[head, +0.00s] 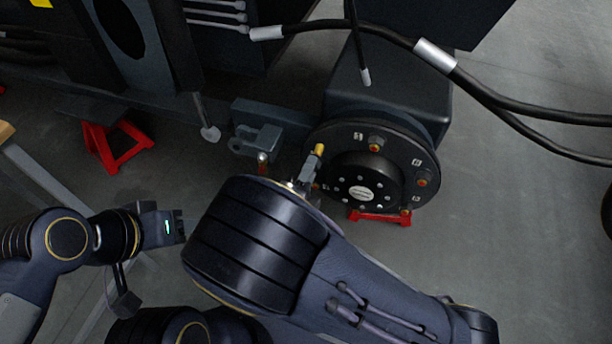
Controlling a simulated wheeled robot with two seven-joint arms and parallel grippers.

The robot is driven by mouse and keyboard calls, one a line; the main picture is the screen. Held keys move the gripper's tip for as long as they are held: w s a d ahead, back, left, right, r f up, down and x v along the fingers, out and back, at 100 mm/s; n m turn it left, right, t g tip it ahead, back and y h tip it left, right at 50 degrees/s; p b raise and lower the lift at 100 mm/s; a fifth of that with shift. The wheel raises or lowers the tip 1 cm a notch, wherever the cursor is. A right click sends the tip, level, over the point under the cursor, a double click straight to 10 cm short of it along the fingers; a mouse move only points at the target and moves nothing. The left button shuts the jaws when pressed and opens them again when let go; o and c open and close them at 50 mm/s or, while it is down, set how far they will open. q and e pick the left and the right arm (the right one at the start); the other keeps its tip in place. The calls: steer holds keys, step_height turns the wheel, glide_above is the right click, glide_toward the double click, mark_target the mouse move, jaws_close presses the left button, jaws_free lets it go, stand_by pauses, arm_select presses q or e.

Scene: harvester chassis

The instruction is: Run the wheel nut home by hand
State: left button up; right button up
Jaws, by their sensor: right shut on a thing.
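The wheel hub (340,176) is a round black flange with a raised centre, at right of centre in the head view. Brass-coloured nuts with orange-red middles sit around its face, such as the upper nut (376,144) and the right nut (424,180). My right gripper (317,160) is at the hub's left edge, shut on a small brass wheel nut (320,149). Its fingers and my wrist hide part of the hub's left side; whether the nut touches a stud is unclear. My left gripper (180,227) is at lower left, away from the hub; its finger gap is too small to judge.
Thick black hoses (500,103) with silver sleeves cross above the hub. A grey bracket (257,139) stands left of it. Red stands show under the hub (380,217) and at left (118,147).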

mark_target(316, 155)
steer(key=shift+p+x, duration=0.65)
steer(key=shift+x, duration=1.05)
steer(key=shift+s+a+p, duration=0.1)
steer(key=shift+s+p, duration=0.05)
steer(key=shift+p, duration=0.25)
stand_by(0.7)
steer(key=shift+p, duration=0.3)
stand_by(0.5)
steer(key=shift+f+m+b, duration=0.15)
steer(key=shift+m+b, duration=0.15)
steer(key=shift+m, duration=0.2)
steer(key=m+b, duration=0.5)
steer(key=m, duration=0.4)
steer(key=shift+f+m, duration=0.1)
steer(key=shift+m, duration=0.3)
steer(key=shift+m+b, duration=0.35)
steer(key=shift+m, duration=0.15)
steer(key=shift+w+r, duration=0.25)
steer(key=shift+r, duration=0.1)
